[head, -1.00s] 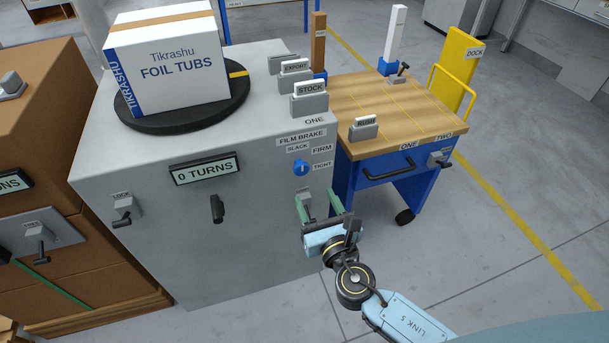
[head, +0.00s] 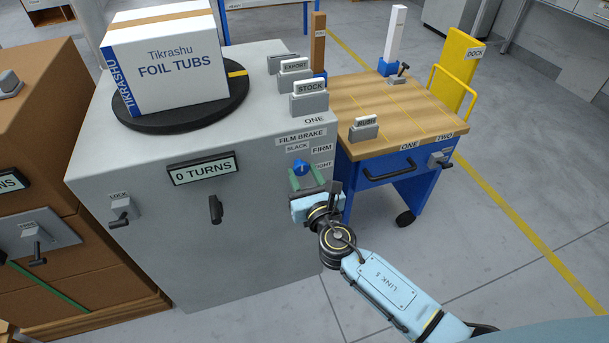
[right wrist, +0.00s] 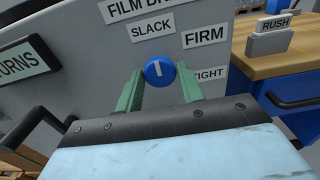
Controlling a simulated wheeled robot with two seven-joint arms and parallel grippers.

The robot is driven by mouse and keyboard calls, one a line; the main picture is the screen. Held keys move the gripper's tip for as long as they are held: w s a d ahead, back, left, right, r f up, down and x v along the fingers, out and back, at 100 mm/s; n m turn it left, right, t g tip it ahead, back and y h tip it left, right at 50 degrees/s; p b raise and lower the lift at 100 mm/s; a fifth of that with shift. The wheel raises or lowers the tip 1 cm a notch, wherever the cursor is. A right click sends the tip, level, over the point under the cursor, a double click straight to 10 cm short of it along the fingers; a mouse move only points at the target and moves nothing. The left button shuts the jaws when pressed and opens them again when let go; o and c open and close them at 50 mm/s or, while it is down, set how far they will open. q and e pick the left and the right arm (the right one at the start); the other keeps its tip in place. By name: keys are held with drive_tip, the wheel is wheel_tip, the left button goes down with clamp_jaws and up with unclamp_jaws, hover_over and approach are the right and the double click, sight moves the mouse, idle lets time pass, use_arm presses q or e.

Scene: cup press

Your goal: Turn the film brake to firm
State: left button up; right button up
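The film brake is a round blue knob (head: 301,168) on the grey machine's front panel, with SLACK, FIRM and TIGHT labels around it. In the right wrist view the knob (right wrist: 159,71) has a white mark pointing up, toward the SLACK label (right wrist: 152,29). The FIRM label (right wrist: 205,37) is up and right of it. My right gripper (head: 305,179) is open, its green fingers on either side of the knob's lower part; the right wrist view shows the fingertips (right wrist: 160,84) spread around it. Contact cannot be told. My left gripper is out of view.
A 0 TURNS display (head: 203,169), a black handle (head: 215,209) and a LOCK lever (head: 121,212) are left of the knob. A foil tubs box (head: 167,60) stands on the black turntable (head: 190,122). A blue cart (head: 395,180) stands close on the right.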

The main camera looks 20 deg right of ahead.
drive_tip(key=c, duration=0.5)
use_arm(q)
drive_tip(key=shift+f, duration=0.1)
